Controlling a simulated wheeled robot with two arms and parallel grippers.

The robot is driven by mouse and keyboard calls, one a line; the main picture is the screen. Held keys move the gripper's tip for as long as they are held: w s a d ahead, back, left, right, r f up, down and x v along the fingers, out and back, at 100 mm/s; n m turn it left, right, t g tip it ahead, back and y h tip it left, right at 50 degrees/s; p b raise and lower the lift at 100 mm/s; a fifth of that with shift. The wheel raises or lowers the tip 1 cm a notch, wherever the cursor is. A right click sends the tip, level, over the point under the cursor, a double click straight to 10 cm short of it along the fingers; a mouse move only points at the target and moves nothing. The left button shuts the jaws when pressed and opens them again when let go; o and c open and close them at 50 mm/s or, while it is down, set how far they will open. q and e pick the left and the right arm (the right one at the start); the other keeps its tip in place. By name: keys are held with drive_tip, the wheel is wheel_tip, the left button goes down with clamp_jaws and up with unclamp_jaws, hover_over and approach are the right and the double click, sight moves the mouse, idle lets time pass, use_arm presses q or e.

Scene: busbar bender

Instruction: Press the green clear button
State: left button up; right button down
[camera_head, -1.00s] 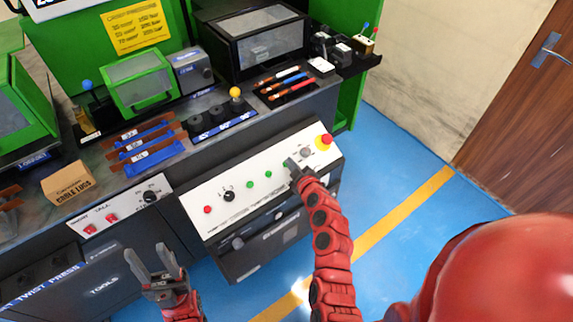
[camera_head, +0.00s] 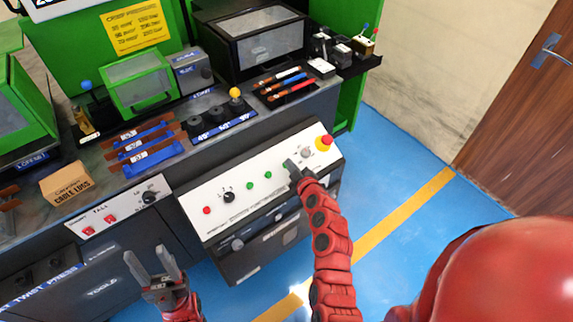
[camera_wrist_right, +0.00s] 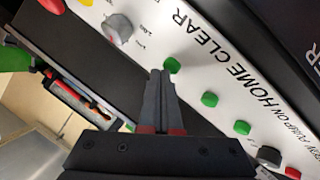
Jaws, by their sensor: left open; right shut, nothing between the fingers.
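The green clear button (camera_wrist_right: 172,65) is on the sloped white panel (camera_head: 230,185), below the word CLEAR in the right wrist view. My right gripper (camera_wrist_right: 160,71) is shut and empty, its fingertips just beside and below this button in that view. I cannot tell whether they touch it. In the head view, my right gripper (camera_head: 289,163) is over the panel and partly hides the clear button. Two more green buttons (camera_head: 250,186) (camera_head: 268,174) show to its left. My left gripper (camera_head: 147,255) is open and empty, low in front of the bench.
A red emergency knob on yellow (camera_head: 325,141) and a grey selector (camera_head: 306,152) are right of the buttons. A black knob (camera_head: 228,197) and a red light (camera_head: 207,210) are at the left. Blue floor (camera_head: 400,180) is open at the right.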

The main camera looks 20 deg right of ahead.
drive_tip(key=shift+f, duration=0.2)
drive_tip(key=shift+r, duration=0.1)
idle(0.4)
drive_tip(key=shift+s+d+r, duration=0.1)
drive_tip(key=shift+s+r, duration=0.2)
drive_tip(key=shift+r, duration=0.45)
drive_tip(key=shift+s+d+r+p, duration=0.1)
drive_tip(key=shift+s+r+p, duration=0.2)
drive_tip(key=shift+r, duration=0.3)
drive_tip(key=shift+s+d+r+p, duration=0.1)
drive_tip(key=shift+s+r+p, duration=0.05)
drive_tip(key=shift+r+p, duration=0.35)
drive_tip(key=shift+s+d+r, duration=0.1)
drive_tip(key=shift+s+r, duration=0.2)
drive_tip(key=shift+r, duration=0.3)
drive_tip(key=shift+s+d+r, duration=0.1)
drive_tip(key=shift+s+r, duration=0.2)
drive_tip(key=shift+r, duration=0.3)
drive_tip(key=shift+p, duration=0.3)
